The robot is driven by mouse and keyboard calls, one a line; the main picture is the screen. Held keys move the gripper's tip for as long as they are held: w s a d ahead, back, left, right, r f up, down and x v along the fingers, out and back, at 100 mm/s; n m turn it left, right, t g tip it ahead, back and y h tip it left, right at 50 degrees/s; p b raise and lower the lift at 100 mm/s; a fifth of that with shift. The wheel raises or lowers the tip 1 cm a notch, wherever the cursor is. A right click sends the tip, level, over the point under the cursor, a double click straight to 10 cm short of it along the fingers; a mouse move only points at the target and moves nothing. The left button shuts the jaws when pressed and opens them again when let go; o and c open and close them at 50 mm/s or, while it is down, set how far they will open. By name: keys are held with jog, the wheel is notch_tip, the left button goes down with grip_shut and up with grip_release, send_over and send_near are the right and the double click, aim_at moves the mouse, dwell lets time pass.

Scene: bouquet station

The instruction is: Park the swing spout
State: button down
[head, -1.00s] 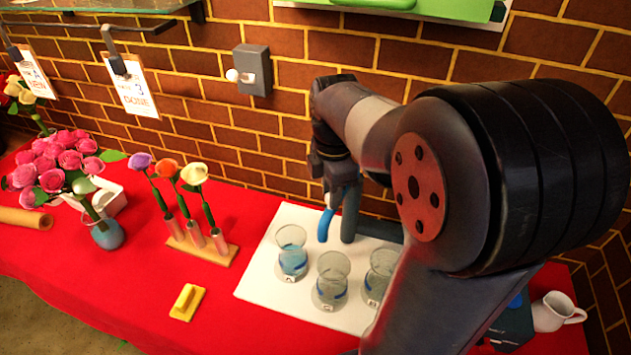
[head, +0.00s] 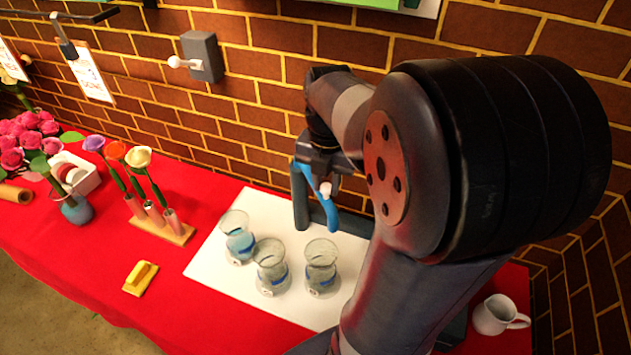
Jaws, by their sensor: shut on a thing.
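The blue swing spout (head: 321,203) hangs beside a dark grey post (head: 300,199) at the back of a white mat (head: 215,265). Its bent tip points down, to the right of the post in the picture, behind the right glass vase (head: 321,262). My gripper (head: 325,184) is shut on the spout at a small pale knob; the grip is small and partly hidden by my wrist. A left glass vase (head: 237,238) with bluish water and a middle glass vase (head: 270,265) stand on the mat too.
A wooden stand with several flowers (head: 165,229), a yellow block (head: 140,278) and a blue vase (head: 77,209) are on the red table to the left. A white mug (head: 499,315) stands at the right. The brick wall with a grey switch box (head: 202,57) is close behind.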

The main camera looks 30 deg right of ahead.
jog(key=shift+w+d+n, duration=0.1)
jog(key=shift+d+n, duration=1)
jog(key=shift+d, duration=0.45)
jog(key=c, duration=1.2)
grip_release()
notch_tip(320, 180, up, 11)
jog(key=shift+c, duration=0.4)
